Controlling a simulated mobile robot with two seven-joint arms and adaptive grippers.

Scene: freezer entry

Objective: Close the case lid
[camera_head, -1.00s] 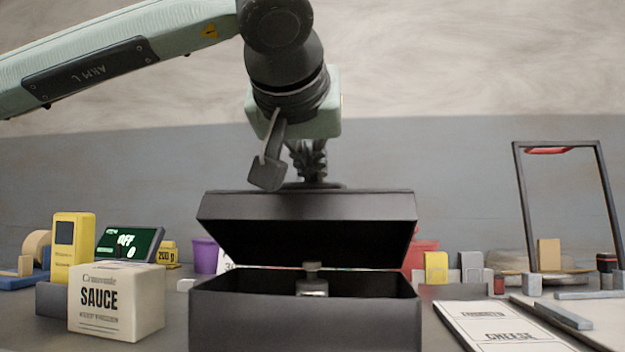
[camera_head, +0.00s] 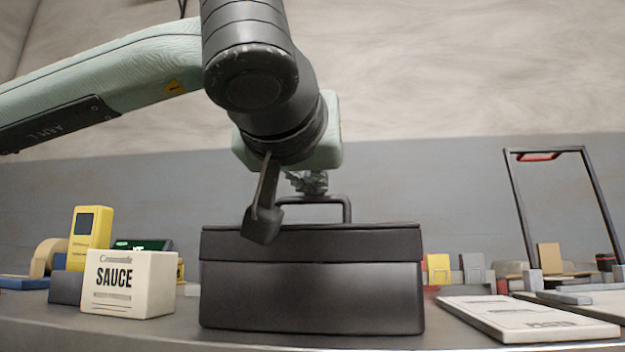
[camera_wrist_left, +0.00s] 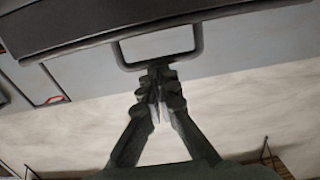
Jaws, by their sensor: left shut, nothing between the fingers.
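The black case (camera_head: 312,296) stands on the table in the middle of the head view. Its lid (camera_head: 350,242) is down flush on the body, with no gap visible at the front, and the inside is hidden. A dark handle (camera_head: 347,208) stands up on top of the lid. My left gripper (camera_head: 308,184) is shut and empty, just above and behind the lid by the handle. In the left wrist view the shut fingers (camera_wrist_left: 160,78) are at the handle's bar (camera_wrist_left: 160,65); I cannot tell if they touch it. My right gripper is not in view.
A sauce box (camera_head: 128,283) and a yellow device (camera_head: 90,238) stand left of the case. A white labelled board (camera_head: 525,318) lies to the right. A black frame (camera_head: 511,200) stands at the far right. Small blocks sit behind.

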